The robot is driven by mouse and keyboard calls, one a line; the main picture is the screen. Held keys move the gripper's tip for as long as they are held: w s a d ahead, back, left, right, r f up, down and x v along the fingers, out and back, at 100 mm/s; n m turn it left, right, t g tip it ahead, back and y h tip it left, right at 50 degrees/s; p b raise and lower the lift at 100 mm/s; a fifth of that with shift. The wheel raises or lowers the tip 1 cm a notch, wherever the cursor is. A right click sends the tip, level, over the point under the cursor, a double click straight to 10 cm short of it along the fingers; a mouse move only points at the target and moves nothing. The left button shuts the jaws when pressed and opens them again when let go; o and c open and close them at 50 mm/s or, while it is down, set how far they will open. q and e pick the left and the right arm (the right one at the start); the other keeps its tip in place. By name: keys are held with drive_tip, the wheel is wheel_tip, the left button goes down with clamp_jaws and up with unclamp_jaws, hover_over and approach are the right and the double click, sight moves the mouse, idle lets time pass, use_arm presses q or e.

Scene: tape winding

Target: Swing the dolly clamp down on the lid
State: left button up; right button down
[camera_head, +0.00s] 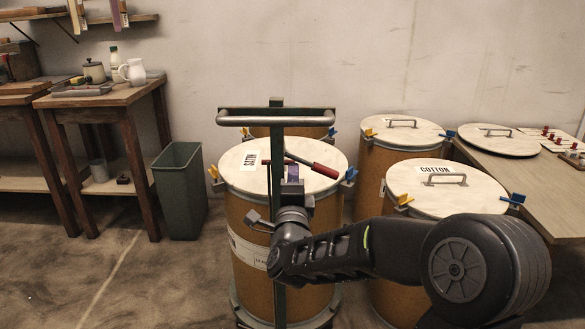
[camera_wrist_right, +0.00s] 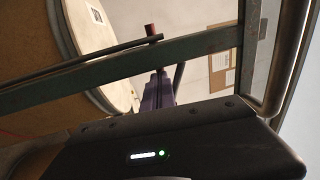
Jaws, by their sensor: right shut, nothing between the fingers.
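The drum (camera_head: 256,240) stands behind the dolly's green upright post (camera_head: 279,125), with a white lid (camera_head: 235,177) on top. The clamp arm is a dark rod with a red grip (camera_head: 326,171), reaching over the lid in the head view; whether it touches the lid I cannot tell. The right wrist view shows a dark rod (camera_wrist_right: 85,65) beside the green post. My right gripper (camera_head: 292,174) is shut and empty beside the post, close to the clamp; its purple fingers (camera_wrist_right: 158,92) show in the wrist view. My left gripper is not in view.
The dolly's push handle (camera_head: 276,121) crosses above the lid. Other lidded drums stand right: the COTTON drum (camera_head: 447,189) and one behind (camera_head: 402,133). A table (camera_head: 515,190) lies at far right. A green bin (camera_head: 181,190) and wooden bench (camera_head: 105,100) stand left; floor between is clear.

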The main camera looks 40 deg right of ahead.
drive_tip(key=shift+w+d, duration=0.1)
idle(0.3)
drive_tip(key=p, duration=0.1)
drive_tip(key=r+p, duration=0.1)
drive_tip(key=p, duration=0.1)
drive_tip(key=shift+w+d+r+g+y, duration=0.15)
drive_tip(key=shift+w+d+g+y, duration=0.15)
drive_tip(key=shift+w+g, duration=0.1)
drive_tip(key=shift+f, duration=0.35)
drive_tip(key=shift+f, duration=0.1)
